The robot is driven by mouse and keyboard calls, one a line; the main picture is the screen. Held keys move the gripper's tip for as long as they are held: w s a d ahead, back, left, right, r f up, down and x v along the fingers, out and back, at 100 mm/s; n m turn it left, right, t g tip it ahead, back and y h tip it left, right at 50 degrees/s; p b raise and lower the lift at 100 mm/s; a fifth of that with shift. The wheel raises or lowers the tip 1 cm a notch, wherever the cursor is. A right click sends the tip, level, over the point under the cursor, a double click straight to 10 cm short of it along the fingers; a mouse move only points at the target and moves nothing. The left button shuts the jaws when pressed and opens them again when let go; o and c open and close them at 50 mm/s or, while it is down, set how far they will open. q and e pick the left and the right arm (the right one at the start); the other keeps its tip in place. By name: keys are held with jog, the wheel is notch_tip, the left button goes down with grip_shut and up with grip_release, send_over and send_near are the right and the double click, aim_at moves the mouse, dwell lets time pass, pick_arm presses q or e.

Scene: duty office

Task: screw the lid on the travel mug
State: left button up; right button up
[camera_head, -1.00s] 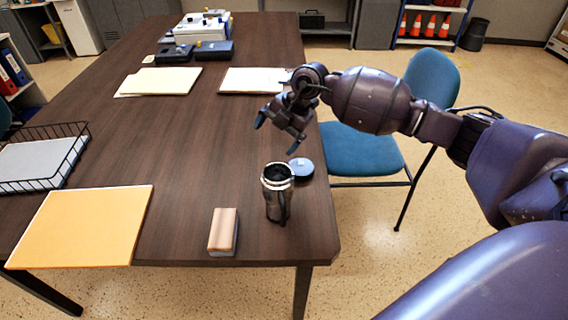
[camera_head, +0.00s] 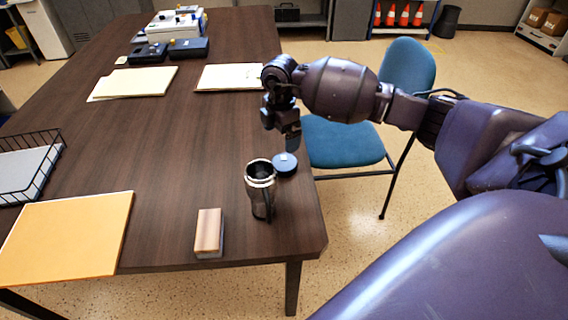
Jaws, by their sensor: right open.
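The travel mug (camera_head: 260,197) stands upright near the right front corner of the table, dark and steel-coloured with an open top and a handle. Its blue lid (camera_head: 285,165) lies flat on the table just behind and to the right of the mug, apart from it. My right gripper (camera_head: 282,138) is open and empty, pointing down above and just behind the lid. I cannot tell the exact gap between fingertips and lid. My left gripper is out of view.
The table (camera_head: 165,165) also holds a wooden block-like eraser (camera_head: 209,231), an orange folder (camera_head: 66,236), a wire tray (camera_head: 40,178) and paper stacks (camera_head: 135,82). A blue chair (camera_head: 342,141) stands at the table's right edge. The table's middle is clear.

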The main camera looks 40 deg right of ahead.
jog(key=b, duration=0.1)
send_over(282, 162)
jog(key=f, duration=0.5)
jog(key=shift+s+a, duration=0.15)
jog(key=shift+a, duration=0.1)
jog(key=shift+f, duration=0.35)
jog(key=f, duration=0.1)
jog(key=f+b, duration=0.1)
jog(key=f, duration=0.2)
jog(key=shift+d+f+b, duration=0.25)
jog(key=shift+f+b, duration=0.1)
jog(key=shift+f, duration=0.25)
jog(key=shift+r, duration=0.1)
jog(key=c, duration=0.8)
jog(key=shift+c, duration=0.2)
